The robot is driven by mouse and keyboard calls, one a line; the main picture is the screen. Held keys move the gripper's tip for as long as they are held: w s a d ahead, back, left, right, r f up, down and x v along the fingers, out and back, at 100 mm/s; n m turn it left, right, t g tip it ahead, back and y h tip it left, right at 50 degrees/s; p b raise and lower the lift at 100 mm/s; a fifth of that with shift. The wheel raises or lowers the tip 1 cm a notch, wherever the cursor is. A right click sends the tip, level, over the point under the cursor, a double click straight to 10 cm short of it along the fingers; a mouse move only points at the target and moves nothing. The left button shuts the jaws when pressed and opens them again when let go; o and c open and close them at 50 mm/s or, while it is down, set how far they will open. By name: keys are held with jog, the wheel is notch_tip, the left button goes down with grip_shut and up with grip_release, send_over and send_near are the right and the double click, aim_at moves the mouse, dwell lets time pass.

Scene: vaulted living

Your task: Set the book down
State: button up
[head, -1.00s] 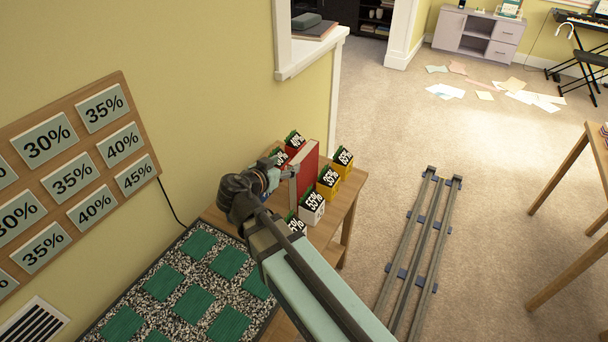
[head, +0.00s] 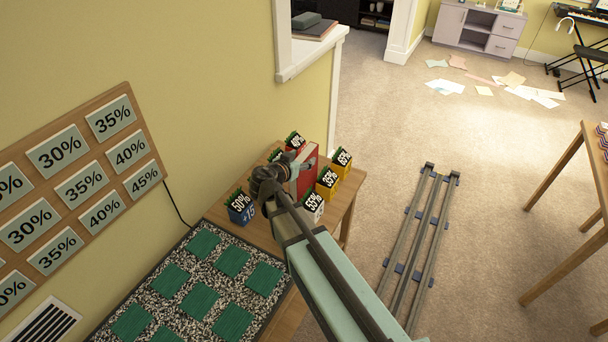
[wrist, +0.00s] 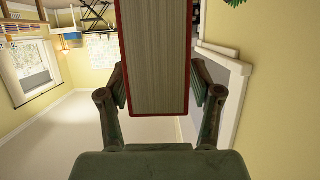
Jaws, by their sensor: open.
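The red book (head: 308,162) stands upright on the wooden table (head: 225,222), among several small labelled boxes. In the wrist view the book (wrist: 158,60) shows its pale page edges and red cover edges, between my two fingers. My gripper (wrist: 162,92) is open, with one finger on each side of the book. The fingers look very close to the covers; I cannot tell if they touch. In the head view my gripper (head: 290,172) is at the book's near left side, partly hidden by my wrist. The book's bottom edge is hidden.
Close around the book are a blue box (head: 240,209), a white box (head: 313,207), yellow boxes (head: 327,183) and a red box (head: 294,142). A speckled mat with green squares (head: 198,298) covers the near table. The wall is at left.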

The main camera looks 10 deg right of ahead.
jog(key=shift+w+d+f, duration=0.15)
jog(key=shift+w+d, duration=0.1)
jog(key=shift+w, duration=0.05)
grip_shut()
dwell(0.3)
